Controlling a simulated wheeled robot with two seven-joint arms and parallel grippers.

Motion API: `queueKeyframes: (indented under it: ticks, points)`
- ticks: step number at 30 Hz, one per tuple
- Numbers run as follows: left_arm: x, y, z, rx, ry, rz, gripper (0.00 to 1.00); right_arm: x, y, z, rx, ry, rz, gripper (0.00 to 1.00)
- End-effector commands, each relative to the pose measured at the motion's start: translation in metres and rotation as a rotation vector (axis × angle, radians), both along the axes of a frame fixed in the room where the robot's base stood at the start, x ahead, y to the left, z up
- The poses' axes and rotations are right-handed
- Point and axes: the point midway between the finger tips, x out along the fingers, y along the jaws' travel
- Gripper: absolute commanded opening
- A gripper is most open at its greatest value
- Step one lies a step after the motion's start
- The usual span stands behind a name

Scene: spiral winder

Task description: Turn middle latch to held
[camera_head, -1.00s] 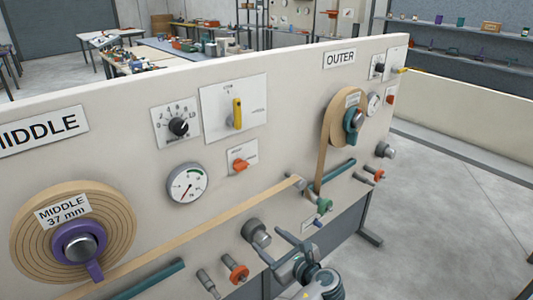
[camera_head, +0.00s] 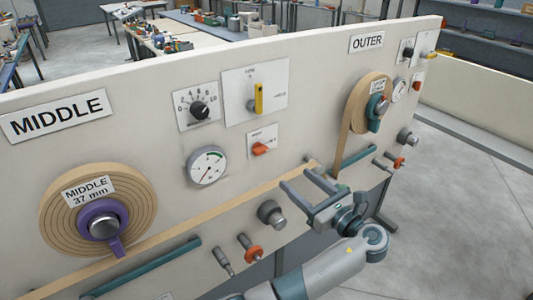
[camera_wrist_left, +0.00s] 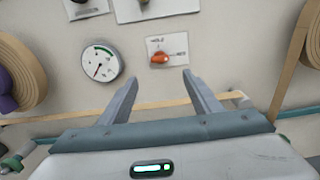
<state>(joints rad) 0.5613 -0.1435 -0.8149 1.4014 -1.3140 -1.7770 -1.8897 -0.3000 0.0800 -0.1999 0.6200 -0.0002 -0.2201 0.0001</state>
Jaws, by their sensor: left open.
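A small orange knob (camera_head: 260,149) sits on a white plate on the beige panel, right of a dial gauge and below the yellow lever's plate. In the left wrist view the orange knob (camera_wrist_left: 159,58) lies just beyond and between my fingertips, with its pointer toward the right side of the plate. My left gripper (camera_head: 297,180) is open and empty, below and to the right of the knob in the head view. In the wrist view its two fingers (camera_wrist_left: 160,80) are spread apart, not touching the knob.
A yellow lever (camera_head: 258,98), a black dial (camera_head: 198,108) and a gauge (camera_head: 207,167) surround the knob. A tan strip (camera_head: 205,210) runs below from the MIDDLE roll (camera_head: 143,206). Grey and orange fittings (camera_head: 250,250) stick out of the panel beneath.

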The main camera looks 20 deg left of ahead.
Motion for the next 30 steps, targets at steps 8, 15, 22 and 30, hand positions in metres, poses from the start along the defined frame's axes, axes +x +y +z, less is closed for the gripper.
queueKeyframes:
  ticks: [8, 15, 22, 30]
  points:
    - [0.025, 0.034, 0.004, 0.001, 0.000, 0.003, 0.58, 0.000, 0.001, 0.016, 0.001, 0.000, 0.000, 0.50]
    - [0.052, 0.068, 0.004, 0.001, 0.000, 0.001, 0.58, 0.000, 0.001, 0.031, 0.001, 0.000, -0.001, 0.50]
    - [0.077, 0.100, 0.004, 0.001, 0.000, 0.002, 0.58, 0.000, 0.001, 0.044, 0.001, 0.000, -0.001, 0.50]
    - [0.095, 0.122, 0.001, 0.000, 0.001, 0.000, 0.58, 0.000, 0.001, 0.051, 0.001, -0.001, -0.001, 0.50]
